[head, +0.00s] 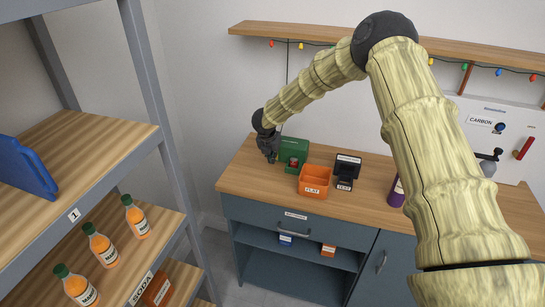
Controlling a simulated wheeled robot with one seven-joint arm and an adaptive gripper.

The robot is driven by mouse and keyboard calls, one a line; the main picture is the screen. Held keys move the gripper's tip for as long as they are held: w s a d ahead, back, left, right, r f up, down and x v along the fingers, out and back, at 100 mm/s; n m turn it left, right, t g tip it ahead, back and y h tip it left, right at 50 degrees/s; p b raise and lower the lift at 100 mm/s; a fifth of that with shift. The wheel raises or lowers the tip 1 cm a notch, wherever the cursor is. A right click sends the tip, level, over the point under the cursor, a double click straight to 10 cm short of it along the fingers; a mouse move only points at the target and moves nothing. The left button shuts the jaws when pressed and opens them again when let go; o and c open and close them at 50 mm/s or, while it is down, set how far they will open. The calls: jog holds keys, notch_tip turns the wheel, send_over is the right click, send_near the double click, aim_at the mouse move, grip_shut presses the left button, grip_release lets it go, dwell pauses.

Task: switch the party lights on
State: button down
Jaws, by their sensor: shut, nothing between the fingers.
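The party lights, a string of small coloured bulbs (464,66), hang along the front of the wall shelf. I cannot tell whether they are lit. A thin dark cord runs down the wall from the string towards a green box (296,146) on the counter. The green box has a red part (293,162) low on its front, which may be a switch; its position is too small to read. My gripper (270,158) is shut and empty, pointing down just left of the green box. I cannot tell whether it touches the box.
An orange tray (314,192) labelled PLAY and a black holder (345,173) stand right of the green box. A purple bottle (396,192) is partly behind my arm. A metal shelf rack with orange bottles (101,246) fills the left. A white panel (505,130) with a red lever is right.

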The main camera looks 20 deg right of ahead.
jog(key=shift+w+d+b, duration=0.15)
jog(key=shift+w+b, duration=0.05)
jog(key=shift+b, duration=0.15)
jog(key=shift+w+d+r, duration=0.1)
jog(key=shift+r, duration=0.25)
jog(key=shift+r+p, duration=0.3)
jog(key=shift+r, duration=0.35)
